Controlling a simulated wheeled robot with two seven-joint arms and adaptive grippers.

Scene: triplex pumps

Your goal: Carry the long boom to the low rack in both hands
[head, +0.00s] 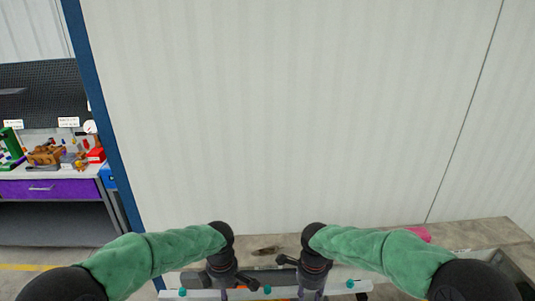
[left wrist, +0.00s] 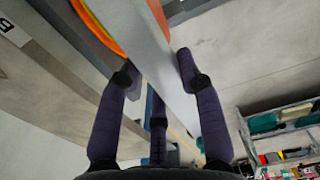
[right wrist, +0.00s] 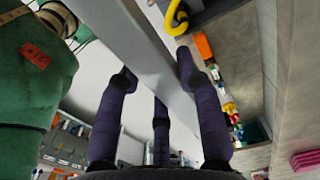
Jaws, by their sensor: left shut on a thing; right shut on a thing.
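The long boom is a pale grey, flat-sided beam. It crosses the left wrist view (left wrist: 140,40) and the right wrist view (right wrist: 128,38) diagonally, between the fingers. In the head view a pale bar (head: 335,286) spans the bottom edge under both hands. My left gripper (head: 222,280) is shut on the boom; its dark fingers (left wrist: 157,70) lie on both sides of it. My right gripper (head: 310,280) is shut on it a short way to the right, with fingers (right wrist: 157,75) on either side. I cannot make out the low rack for certain.
A brownish, worn-topped ledge (head: 475,234) lies along the wall at lower right, with a pink item (head: 420,234) on it. A pale panelled wall (head: 300,110) fills the head view. A workbench with a purple drawer (head: 50,189) and tools stands at the left.

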